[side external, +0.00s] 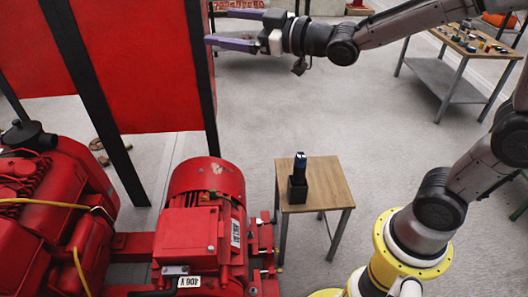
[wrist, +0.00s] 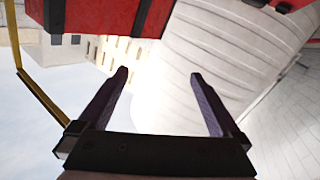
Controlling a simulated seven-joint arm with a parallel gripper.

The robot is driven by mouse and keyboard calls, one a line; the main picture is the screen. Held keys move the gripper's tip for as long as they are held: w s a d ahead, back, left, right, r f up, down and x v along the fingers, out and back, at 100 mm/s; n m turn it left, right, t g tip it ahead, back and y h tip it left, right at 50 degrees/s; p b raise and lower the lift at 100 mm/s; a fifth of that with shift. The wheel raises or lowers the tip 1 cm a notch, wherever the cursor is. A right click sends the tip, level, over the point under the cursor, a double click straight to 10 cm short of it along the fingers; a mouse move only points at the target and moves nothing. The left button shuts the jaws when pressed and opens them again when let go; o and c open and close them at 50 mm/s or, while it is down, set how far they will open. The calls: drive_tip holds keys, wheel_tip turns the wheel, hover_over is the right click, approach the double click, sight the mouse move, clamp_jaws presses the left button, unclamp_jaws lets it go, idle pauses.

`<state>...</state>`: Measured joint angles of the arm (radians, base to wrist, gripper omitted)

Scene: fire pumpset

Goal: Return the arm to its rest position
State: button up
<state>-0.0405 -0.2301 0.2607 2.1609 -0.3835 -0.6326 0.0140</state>
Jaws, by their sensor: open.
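My gripper (side external: 217,27) is at the top of the side external view, raised well above the floor and pointing left. Its two purple fingers are spread wide, with nothing visible between them. In the wrist view my gripper (wrist: 159,75) also shows both dark fingers apart and empty. My arm reaches in from the right, stretched out high over the open floor. The lower fingertip overlaps the dark edge post of the red panel (side external: 130,65) in the picture; I cannot tell how near they are.
A red pump motor (side external: 207,190) and red engine (side external: 45,190) stand at lower left. A small wooden table (side external: 330,185) carries a black holder (side external: 297,189) with a dark upright object (side external: 300,165) in it. A workbench (side external: 480,50) stands at upper right. Mid-floor is clear.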

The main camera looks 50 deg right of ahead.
drive_tip(key=s+d+r+m+g+h, duration=0.1)
drive_tip(key=s+d+m+h, duration=0.25)
drive_tip(key=s, duration=0.35)
drive_tip(key=s+d+f+m+g, duration=0.1)
drive_tip(key=s+f+g, duration=0.4)
drive_tip(key=s, duration=0.6)
drive_tip(key=s+d+f+m+g+h, duration=0.1)
drive_tip(key=s+f+g, duration=0.4)
drive_tip(key=s+f, duration=0.5)
drive_tip(key=shift+s+d+m+g, duration=0.3)
drive_tip(key=shift+s+d+m, duration=0.15)
drive_tip(key=shift+s+d, duration=0.25)
